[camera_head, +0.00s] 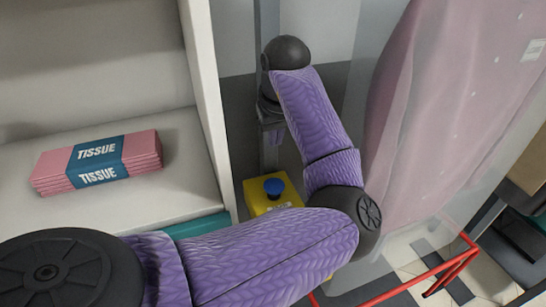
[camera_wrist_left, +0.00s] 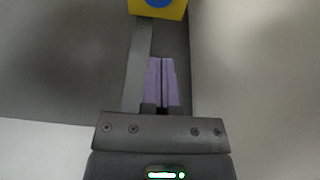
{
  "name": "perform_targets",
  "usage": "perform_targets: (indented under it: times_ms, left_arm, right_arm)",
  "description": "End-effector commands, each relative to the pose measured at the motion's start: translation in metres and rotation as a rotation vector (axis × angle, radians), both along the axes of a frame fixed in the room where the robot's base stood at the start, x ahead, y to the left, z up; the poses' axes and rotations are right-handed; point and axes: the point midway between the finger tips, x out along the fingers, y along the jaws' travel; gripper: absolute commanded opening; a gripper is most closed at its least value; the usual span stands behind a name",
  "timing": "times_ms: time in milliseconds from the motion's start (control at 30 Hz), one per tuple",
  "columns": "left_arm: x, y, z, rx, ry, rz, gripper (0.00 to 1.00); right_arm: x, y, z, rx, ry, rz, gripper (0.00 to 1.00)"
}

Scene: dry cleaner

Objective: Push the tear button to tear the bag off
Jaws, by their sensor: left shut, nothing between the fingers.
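The blue round button (camera_head: 274,187) sits on top of a yellow box (camera_head: 258,205) beside the white shelf. In the left wrist view, the button (camera_wrist_left: 158,2) and the yellow box (camera_wrist_left: 178,12) are cut off by the top edge. My left gripper (camera_head: 275,140) points down above the button, apart from it. Its purple fingers (camera_wrist_left: 161,62) are closed together with nothing between them. A pink garment in a clear bag (camera_head: 440,110) hangs at the right. My right gripper is not in view.
A white shelf wall (camera_head: 206,100) stands close to the left of my gripper. Pink tissue packs (camera_head: 97,160) lie on the shelf. A grey metal post (camera_head: 267,20) rises behind my wrist. A red bar frame (camera_head: 430,272) is low at the right.

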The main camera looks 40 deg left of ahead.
Motion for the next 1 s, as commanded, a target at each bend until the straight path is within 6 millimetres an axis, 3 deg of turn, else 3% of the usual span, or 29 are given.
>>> perform_targets:
  times_ms: [167,600,800,1000]
  left_arm:
    - [0.002,0.005,-0.020,0.000,0.005,0.000,0.00]
    - [0.014,0.023,-0.111,-0.001,0.004,0.000,0.00]
    - [0.015,0.021,-0.133,-0.002,0.001,-0.001,0.00]
    - [0.015,0.021,-0.137,0.000,0.000,0.000,0.00]
  right_arm:
    - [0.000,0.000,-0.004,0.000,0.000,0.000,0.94]
    - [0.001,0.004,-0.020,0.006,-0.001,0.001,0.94]
    - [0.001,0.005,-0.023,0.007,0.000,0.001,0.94]
    - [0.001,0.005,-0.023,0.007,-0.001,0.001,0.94]
